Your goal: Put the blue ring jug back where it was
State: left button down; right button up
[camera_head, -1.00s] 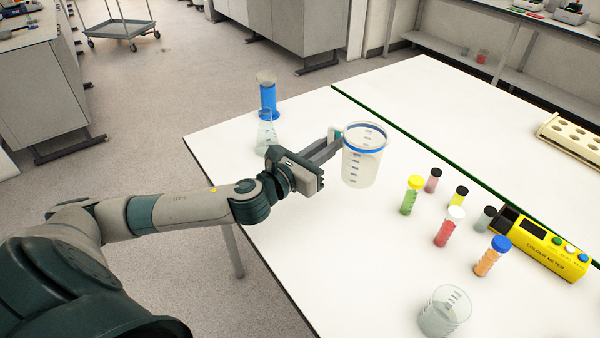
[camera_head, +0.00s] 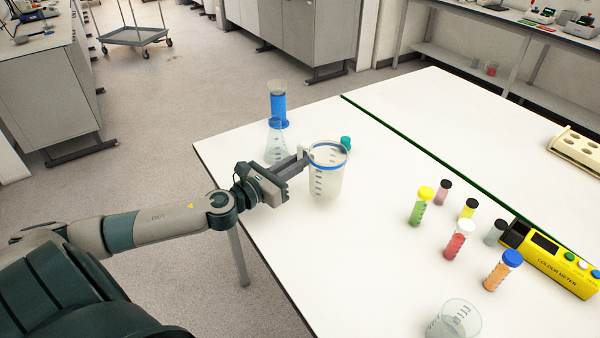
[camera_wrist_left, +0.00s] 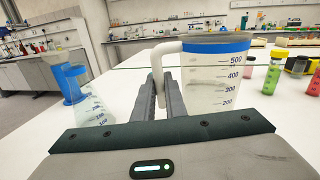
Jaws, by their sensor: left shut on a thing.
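The blue ring jug (camera_head: 327,176) is a clear graduated jug with a blue band at its rim. It is upright near the left part of the white table; I cannot tell whether its base touches the tabletop. My left gripper (camera_head: 302,157) is shut on its handle from the left. In the left wrist view the jug (camera_wrist_left: 212,85) stands right of the fingers, with its white handle (camera_wrist_left: 160,62) between the fingertips (camera_wrist_left: 165,85). My right gripper is in neither view.
A conical flask (camera_head: 276,145) and a blue cylinder (camera_head: 278,108) stand just behind the gripper. A teal cap (camera_head: 346,142) shows behind the jug. Several capped tubes (camera_head: 460,238), a yellow colour meter (camera_head: 550,260) and a clear beaker (camera_head: 455,320) are to the right. Table front centre is clear.

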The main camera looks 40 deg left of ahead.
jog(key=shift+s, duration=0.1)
pick_arm(q)
jog(key=shift+f, duration=0.4)
notch_tip(320, 180, down, 3)
jog(key=shift+r, duration=0.15)
jog(key=shift+f, duration=0.2)
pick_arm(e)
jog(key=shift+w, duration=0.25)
pick_arm(q)
jog(key=shift+f, duration=0.1)
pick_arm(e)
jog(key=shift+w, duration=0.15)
pick_arm(q)
jog(key=c, duration=1.8)
grip_release()
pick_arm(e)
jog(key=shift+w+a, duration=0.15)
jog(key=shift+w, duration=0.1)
